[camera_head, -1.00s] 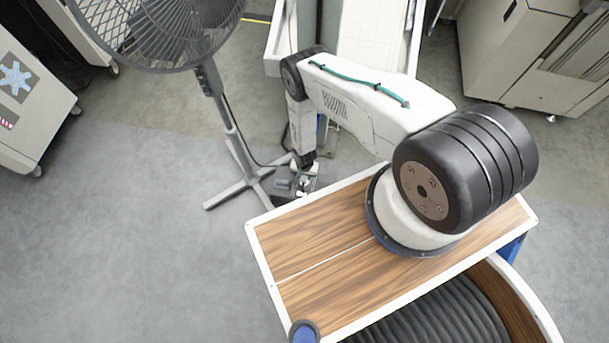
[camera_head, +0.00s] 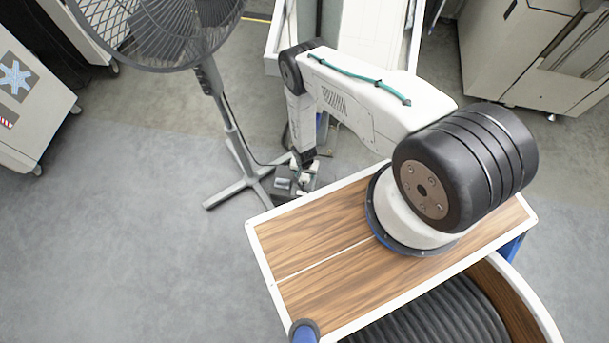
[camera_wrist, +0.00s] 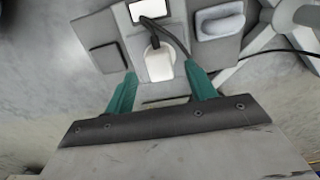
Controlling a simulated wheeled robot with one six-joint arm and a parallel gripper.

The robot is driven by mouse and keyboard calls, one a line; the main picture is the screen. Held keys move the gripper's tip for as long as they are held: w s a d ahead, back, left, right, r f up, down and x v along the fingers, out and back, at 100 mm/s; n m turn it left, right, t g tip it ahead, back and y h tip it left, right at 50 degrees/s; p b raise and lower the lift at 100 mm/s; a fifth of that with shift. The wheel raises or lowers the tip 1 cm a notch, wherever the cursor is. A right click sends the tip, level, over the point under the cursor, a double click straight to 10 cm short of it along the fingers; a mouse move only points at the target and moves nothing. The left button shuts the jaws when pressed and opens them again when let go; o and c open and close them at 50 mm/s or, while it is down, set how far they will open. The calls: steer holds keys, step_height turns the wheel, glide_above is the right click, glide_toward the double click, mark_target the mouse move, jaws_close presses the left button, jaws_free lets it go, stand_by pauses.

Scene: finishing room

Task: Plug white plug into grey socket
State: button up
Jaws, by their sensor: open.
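The white plug (camera_wrist: 158,65) shows in the wrist view at the upper middle, with a black cable at its top. It is at a grey box (camera_wrist: 178,14) with several fittings on its face; I cannot tell whether the plug is seated in a socket. My gripper (camera_wrist: 163,82) is open, its two green fingers apart, with the plug in line with the gap between them and nothing clamped. In the head view my gripper (camera_head: 305,160) is low over the box (camera_head: 284,190), beside the fan's foot. Which fitting is the grey socket is unclear.
A grey rounded fitting (camera_wrist: 220,22) and a dark square plate (camera_wrist: 108,57) flank the plug. A white-faced fitting (camera_wrist: 148,9) is above it. The pedestal fan's stand (camera_head: 238,150) is close to the left of my gripper. Floor at the left is clear.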

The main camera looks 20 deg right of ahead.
step_height(320, 180, up, 6)
steer(key=shift+f, duration=0.15)
stand_by(0.5)
